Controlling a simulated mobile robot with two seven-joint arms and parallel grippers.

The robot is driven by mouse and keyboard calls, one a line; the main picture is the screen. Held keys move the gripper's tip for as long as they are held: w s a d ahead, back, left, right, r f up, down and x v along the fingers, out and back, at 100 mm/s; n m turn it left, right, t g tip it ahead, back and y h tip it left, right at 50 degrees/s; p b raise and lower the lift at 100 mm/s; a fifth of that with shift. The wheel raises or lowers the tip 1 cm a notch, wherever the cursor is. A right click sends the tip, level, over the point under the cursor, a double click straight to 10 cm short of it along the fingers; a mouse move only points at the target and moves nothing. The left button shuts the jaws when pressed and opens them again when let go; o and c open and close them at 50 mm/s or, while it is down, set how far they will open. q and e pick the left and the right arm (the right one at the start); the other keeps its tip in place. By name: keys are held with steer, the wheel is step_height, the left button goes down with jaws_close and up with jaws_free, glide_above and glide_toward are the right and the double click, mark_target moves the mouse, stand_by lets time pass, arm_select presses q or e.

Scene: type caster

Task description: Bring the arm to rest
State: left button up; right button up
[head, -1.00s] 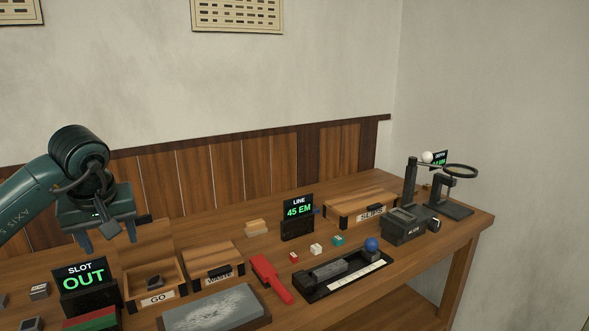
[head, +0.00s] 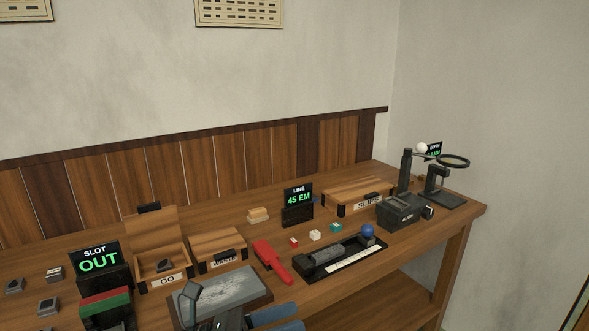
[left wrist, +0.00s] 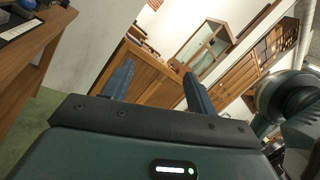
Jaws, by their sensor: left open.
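My left gripper (head: 297,314) is low at the bottom edge of the head view, in front of the bench and partly cut off by the frame. Its two blue fingers point right. In the left wrist view the gripper (left wrist: 158,70) has its fingers spread apart with nothing between them. Dark parts of my arm overlap the grey stone slab (head: 232,285) in the head view. My right gripper is in neither view.
The wooden bench (head: 400,240) carries the GO box (head: 172,280) with its lid up, the WASTE box (head: 224,262), a red brush-like tool (head: 272,262), a black tray (head: 345,262) and the SLOT sign (head: 98,258). Bare floor (left wrist: 50,105) shows beside the bench.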

arm_select(q)
steer(key=a+f+n+t+y, duration=0.4)
steer(key=n+t+y, duration=0.15)
steer(key=n, duration=0.75)
steer(key=a+f+n+t+y, duration=0.3)
steer(key=f+n+t+y, duration=0.25)
steer(key=n, duration=0.75)
steer(key=s+a+f+n+g+y, duration=0.2)
steer(key=s+f+n+g, duration=0.1)
steer(key=s+f+n, duration=0.3)
steer(key=s+a+f+n+g+y, duration=0.2)
steer(key=s+f+n, duration=0.4)
steer(key=f+n, duration=0.4)
steer(key=shift+s+a+g+y+p, duration=0.2)
steer(key=shift+a+g+y+p, duration=0.25)
steer(key=shift+a+y, duration=0.25)
steer(key=shift+c, duration=0.5)
